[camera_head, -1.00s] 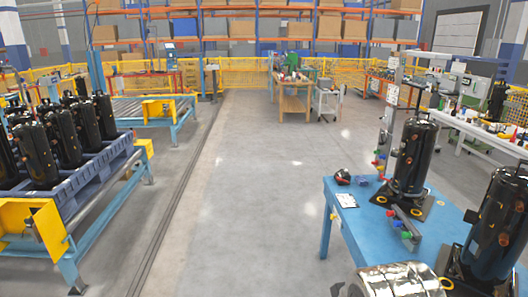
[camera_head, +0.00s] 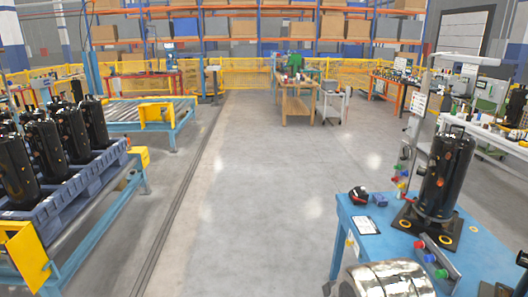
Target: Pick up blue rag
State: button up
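A small dark-blue item (camera_head: 379,200) lies on the blue workbench (camera_head: 385,250) at the right, beside a small black-and-red object (camera_head: 358,193). It may be the blue rag, but it is too small to tell. No other cloth is clearly visible. A shiny metal cylinder at the bottom edge, right of centre, appears to be part of my arm. My gripper does not show.
A black compressor (camera_head: 443,178) stands upright on the workbench, near red, green and blue buttons (camera_head: 431,258). A pallet (camera_head: 75,190) of black compressors is at the left. The grey floor (camera_head: 270,200) between is clear. A wooden bench (camera_head: 297,103) stands farther back.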

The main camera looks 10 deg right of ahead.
aim_at(380, 199)
jog(key=z, duration=0.2)
jog(key=i, duration=2.2)
jog(key=z, duration=0.6)
jog(key=i, duration=1.25)
jog(key=z, duration=0.3)
